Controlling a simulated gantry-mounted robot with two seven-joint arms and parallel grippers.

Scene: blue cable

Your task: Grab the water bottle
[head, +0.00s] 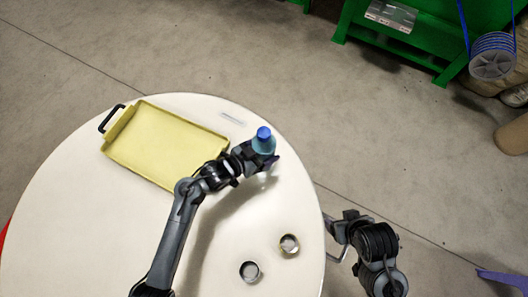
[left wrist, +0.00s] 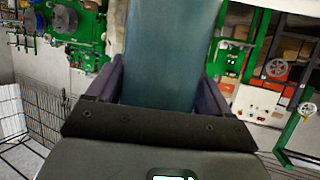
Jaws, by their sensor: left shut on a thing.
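The water bottle (head: 263,143) is teal with a bright blue cap and is near the far right edge of the round white table. My left gripper (head: 268,160) is shut on it; a purple finger shows beside the bottle. In the left wrist view, the teal bottle (left wrist: 172,55) fills the space between the two purple fingers of my left gripper (left wrist: 170,88). I cannot tell whether the bottle's base touches the table. My right arm is off the table's right edge in the head view, and a purple finger of my right gripper (head: 502,278) shows at the right border.
The round white table (head: 80,220) holds a yellow tray (head: 160,143) with a dark handle, left of the bottle. Two small metal rings (head: 289,244) lie near the front right. A small clear strip (head: 231,117) lies behind the tray. Green shelving (head: 430,55) stands beyond on the floor.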

